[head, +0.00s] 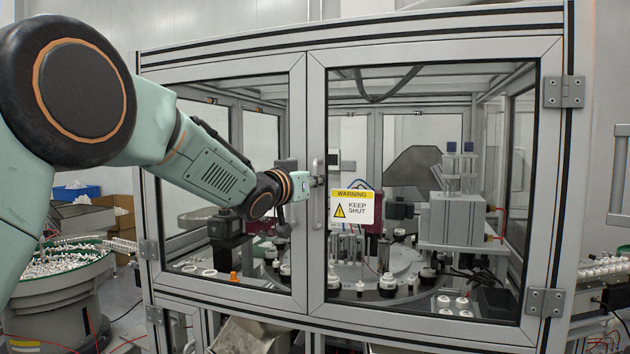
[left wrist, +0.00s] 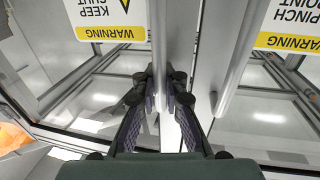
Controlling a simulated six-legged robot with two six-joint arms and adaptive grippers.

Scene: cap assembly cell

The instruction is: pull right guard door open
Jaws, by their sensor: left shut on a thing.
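The right guard door (head: 445,51) is a grey-framed clear panel with a yellow and white KEEP SHUT sign (head: 355,207). It looks closed, its left edge beside the left door (head: 298,120). Its upright bar handle (left wrist: 158,45) shows in the left wrist view, where the picture is upside down. My left gripper (head: 316,181) is at this handle, near the door's left edge. In the left wrist view, the fingers of my left gripper (left wrist: 167,88) are shut on the handle. The arm hides part of the left door. My right gripper is not in view.
The left door's handle (left wrist: 238,50) stands close beside my fingers. Hinges (head: 564,92) are on the right door's right edge. Behind the glass are a round table (head: 375,275) and cap fixtures. A feeder bowl (head: 60,262) stands at left, a parts track (head: 605,270) at right.

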